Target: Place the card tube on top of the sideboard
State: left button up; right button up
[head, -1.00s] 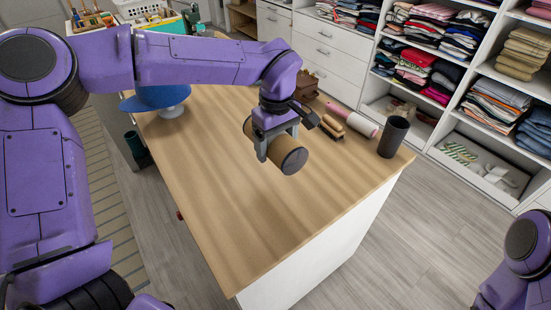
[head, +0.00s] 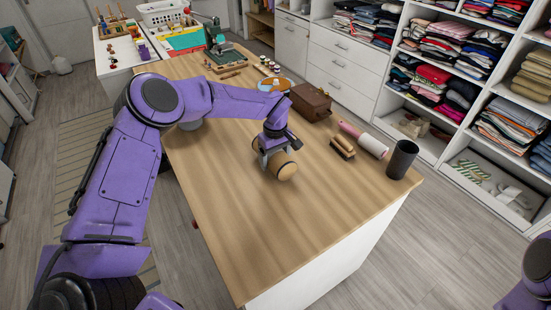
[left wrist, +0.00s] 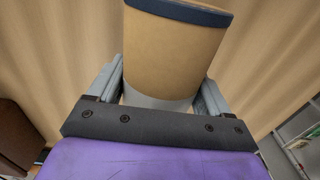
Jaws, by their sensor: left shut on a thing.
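The card tube (head: 285,172) is tan, with a dark blue rim that shows in the left wrist view (left wrist: 175,50). My left gripper (head: 272,158) is shut on it, with one finger on each side, and covers part of it. The tube lies on its side over the middle of the long wooden top (head: 265,230) of a white unit, which I take to be the sideboard. I cannot tell whether the tube touches the wood. My right gripper is out of view; only a purple part of my right arm shows at the lower right.
A brown box (head: 311,101), a brush (head: 343,147), a lint roller (head: 364,139) and a dark cup (head: 402,159) stand right of the tube. Shelves of folded clothes (head: 455,60) line the right. The near part of the top is clear.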

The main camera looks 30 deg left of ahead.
pick_arm(q)
jog(key=shift+f, duration=0.85)
jog(key=shift+d+f, duration=0.1)
jog(key=o, duration=1)
jog(key=shift+o, duration=0.3)
jog(key=shift+f, duration=0.1)
